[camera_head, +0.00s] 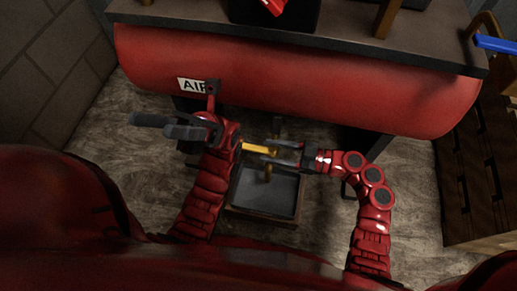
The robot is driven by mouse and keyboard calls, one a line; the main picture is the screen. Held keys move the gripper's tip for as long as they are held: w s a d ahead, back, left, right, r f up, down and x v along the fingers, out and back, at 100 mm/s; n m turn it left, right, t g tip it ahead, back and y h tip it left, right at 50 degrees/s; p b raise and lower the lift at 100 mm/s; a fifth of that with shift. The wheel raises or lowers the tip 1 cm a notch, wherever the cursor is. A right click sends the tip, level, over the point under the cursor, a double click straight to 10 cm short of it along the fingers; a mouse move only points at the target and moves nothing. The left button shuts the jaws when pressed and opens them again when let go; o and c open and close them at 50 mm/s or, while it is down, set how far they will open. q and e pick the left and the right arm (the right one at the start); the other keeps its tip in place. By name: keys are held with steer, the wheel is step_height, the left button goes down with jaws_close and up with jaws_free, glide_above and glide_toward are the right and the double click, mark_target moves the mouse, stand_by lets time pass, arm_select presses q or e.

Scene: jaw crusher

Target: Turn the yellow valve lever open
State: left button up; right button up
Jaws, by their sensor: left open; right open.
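The yellow valve lever (254,148) is below the red air tank, above a grey tray. Its bar points left, and a yellow piece shows below it. My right gripper (269,152) comes in from the right with its fingers open. Its fingertips are at the right end of the lever, one above and one below it in the picture. I cannot tell whether they touch it. The fingers partly hide the valve. My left gripper (150,125) is open and empty, left of the lever and pointing left, in front of the tank's lower left part.
The red tank (300,87) with an AIR label (192,85) spans the view under a bench top (330,38). The grey tray (265,191) stands on the floor below the valve. A wooden pallet (480,175) is at the right, and a block wall (50,70) at the left.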

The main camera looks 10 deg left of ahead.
mark_target(258, 148)
arm_select(q)
steer(key=s+a+r+m+t+y, duration=0.1)
steer(key=s+a+m+t+y, duration=0.2)
steer(key=s+m+t+y, duration=0.1)
steer(key=shift+s+a+r+t+y+b, duration=0.15)
steer(key=shift+s+r+t+y+b, duration=0.15)
steer(key=shift+s+t+y+b, duration=0.25)
arm_select(e)
steer(key=a, duration=0.4)
arm_select(q)
steer(key=shift+w, duration=0.1)
arm_select(e)
jaws_close()
stand_by(0.5)
